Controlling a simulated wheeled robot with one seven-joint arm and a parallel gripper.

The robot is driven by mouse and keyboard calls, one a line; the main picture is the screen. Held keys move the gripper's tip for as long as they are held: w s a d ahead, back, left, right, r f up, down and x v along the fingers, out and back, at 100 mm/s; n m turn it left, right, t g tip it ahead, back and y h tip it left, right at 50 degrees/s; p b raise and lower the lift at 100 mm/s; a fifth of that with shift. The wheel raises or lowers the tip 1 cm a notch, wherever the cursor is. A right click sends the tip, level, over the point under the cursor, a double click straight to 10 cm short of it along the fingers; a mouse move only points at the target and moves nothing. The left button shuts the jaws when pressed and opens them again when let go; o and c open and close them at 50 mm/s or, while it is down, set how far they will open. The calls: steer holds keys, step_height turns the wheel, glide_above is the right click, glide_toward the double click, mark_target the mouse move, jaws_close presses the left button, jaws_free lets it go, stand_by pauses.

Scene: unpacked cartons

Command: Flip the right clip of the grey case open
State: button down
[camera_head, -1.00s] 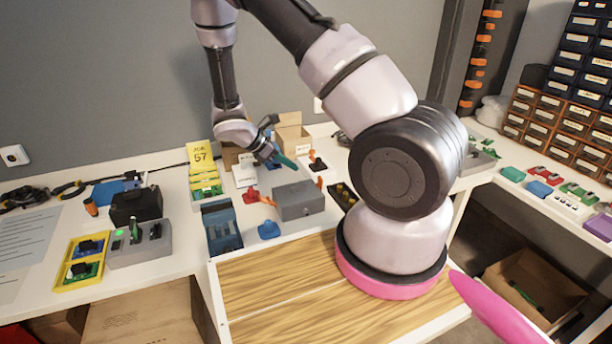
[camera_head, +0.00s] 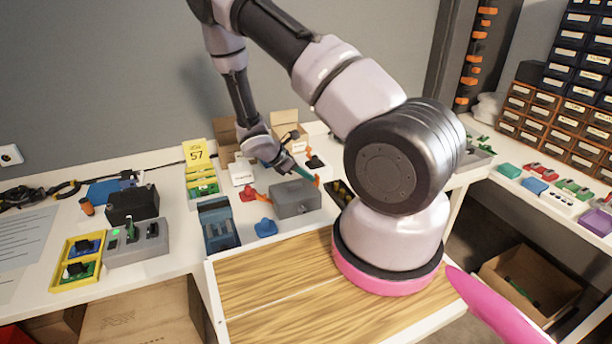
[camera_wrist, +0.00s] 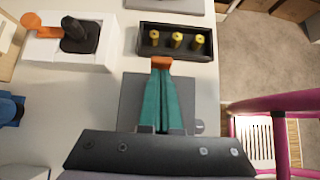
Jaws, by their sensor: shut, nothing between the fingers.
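The grey case (camera_head: 297,205) stands on the white bench; its top also fills the middle of the wrist view (camera_wrist: 131,98). An orange clip (camera_head: 263,197) sticks out at its left side. The orange right clip (camera_head: 318,181) shows at its upper right edge. In the wrist view this clip (camera_wrist: 161,62) lies straight beyond my fingertips, touching or nearly touching them. My gripper (camera_head: 306,176) has teal fingers, also seen in the wrist view (camera_wrist: 160,72). They are shut and empty over the case top. The fingers partly hide the clip, so its exact angle is unclear.
A black tray with several yellow pegs (camera_wrist: 176,54) lies beyond the case. A white block with a black switch (camera_wrist: 80,50) is to its upper left. A blue knob (camera_head: 265,227) and a blue bin (camera_head: 217,226) stand left. The wooden top (camera_head: 270,290) in front is clear.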

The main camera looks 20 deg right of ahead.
steer(key=shift+d+r+y, duration=0.15)
steer(key=shift+d+y, duration=0.15)
steer(key=shift+y, duration=0.2)
steer(key=shift+d+r+y, duration=0.15)
steer(key=shift+d+y, duration=0.4)
steer(key=shift+y, duration=0.2)
steer(key=shift+d+r+y, duration=0.15)
steer(key=shift+d+y, duration=0.4)
steer(key=shift+y, duration=0.2)
steer(key=d+y, duration=0.2)
steer(key=y, duration=0.1)
steer(key=shift+d+f+y, duration=0.1)
steer(key=shift+f+y, duration=0.05)
steer(key=shift+y, duration=0.15)
steer(key=shift+a+f, duration=0.35)
steer(key=shift+a, duration=0.3)
